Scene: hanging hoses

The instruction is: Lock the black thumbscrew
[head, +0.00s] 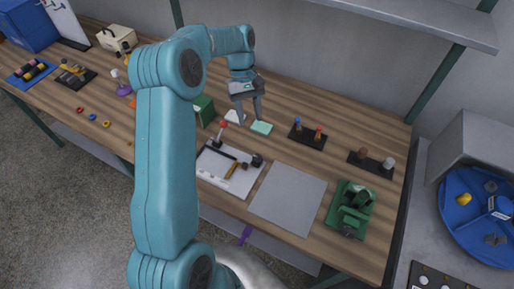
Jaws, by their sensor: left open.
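A white plate fixture (220,176) lies near the middle of the wooden bench. A dark bar runs across it, and a yellow-brown piece (236,170) sits on it. A small black knob (257,160) at its right end looks like the thumbscrew; its details are too small to tell if it is locked. A red-topped lever (222,126) stands at the plate's back edge. My left gripper (249,120) points down with its fingers apart and empty, behind the fixture, apart from the knob. My right gripper is out of view.
A pale green block (261,128) lies close to the left fingertips, and a green box (203,111) stands left of them. A grey mat (288,197) and a green vise-like device (351,208) are to the right. Dark peg stands (307,136) are behind. A shelf hangs above.

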